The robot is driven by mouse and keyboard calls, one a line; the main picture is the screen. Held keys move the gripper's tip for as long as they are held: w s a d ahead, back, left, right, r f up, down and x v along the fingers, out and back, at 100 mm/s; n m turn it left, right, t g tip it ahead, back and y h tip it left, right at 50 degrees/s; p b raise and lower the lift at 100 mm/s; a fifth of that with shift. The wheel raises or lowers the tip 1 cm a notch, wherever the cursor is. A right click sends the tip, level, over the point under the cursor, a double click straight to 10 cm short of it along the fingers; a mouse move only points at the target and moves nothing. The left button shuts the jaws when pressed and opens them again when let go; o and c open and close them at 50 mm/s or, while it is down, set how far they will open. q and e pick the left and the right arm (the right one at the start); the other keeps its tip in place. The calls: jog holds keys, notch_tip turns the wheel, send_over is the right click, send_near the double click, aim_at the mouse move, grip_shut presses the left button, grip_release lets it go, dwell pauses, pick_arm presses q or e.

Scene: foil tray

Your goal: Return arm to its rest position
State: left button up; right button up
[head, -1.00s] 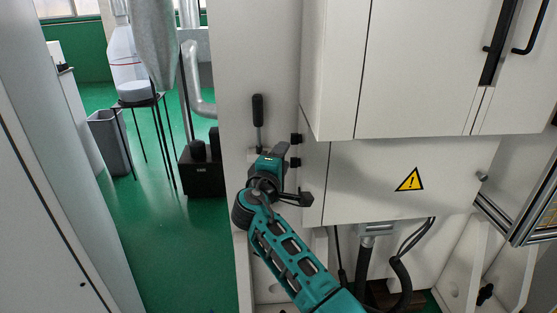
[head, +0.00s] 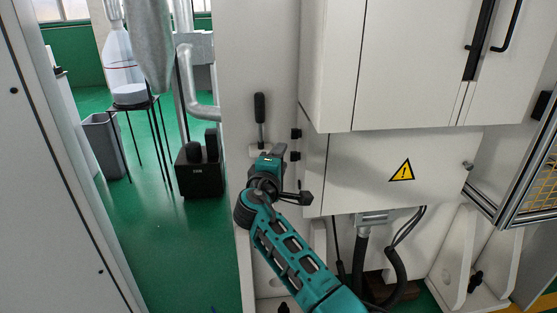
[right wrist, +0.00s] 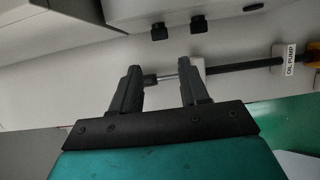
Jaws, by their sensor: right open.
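My right arm comes in from the bottom of the head view, with the right gripper (head: 270,160) at its end in front of the white machine's narrow panel. Just above it, a lever with a black handle (head: 260,107) stands upright. In the right wrist view the right gripper (right wrist: 160,68) is open, its two dark fingers spread apart. A thin metal rod (right wrist: 168,75) shows beyond the gap, running toward the black handle (right wrist: 237,66). I cannot tell whether the fingers touch it. My left gripper is not in view.
A white "OIL PUMP" label (right wrist: 291,60) is by the handle. Black knobs (head: 296,134) protrude near the gripper. A white box with a warning sign (head: 402,170) is to the right. Green floor (head: 180,240) is open at left, with a black stand (head: 200,175) behind.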

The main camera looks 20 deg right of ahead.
dwell(0.3)
jog(key=s+a+f+m+g+y, duration=0.1)
jog(key=s+f+y, duration=0.4)
jog(key=f, duration=0.5)
jog(key=s+a+f+m+g+y, duration=0.1)
jog(key=s+a+f+y, duration=0.1)
jog(key=s+f, duration=0.6)
jog(key=s+a+f+m+y, duration=0.1)
jog(key=s+f+m+y, duration=0.1)
jog(key=s, duration=0.4)
jog(key=s+a+f+m+y, duration=0.2)
jog(key=s+f, duration=0.1)
jog(key=s, duration=0.4)
jog(key=s+a+f+m+g+y, duration=0.1)
jog(key=s+f+m+y, duration=0.1)
jog(key=s, duration=0.5)
jog(key=shift+s+a+f, duration=0.25)
jog(key=shift+f, duration=0.1)
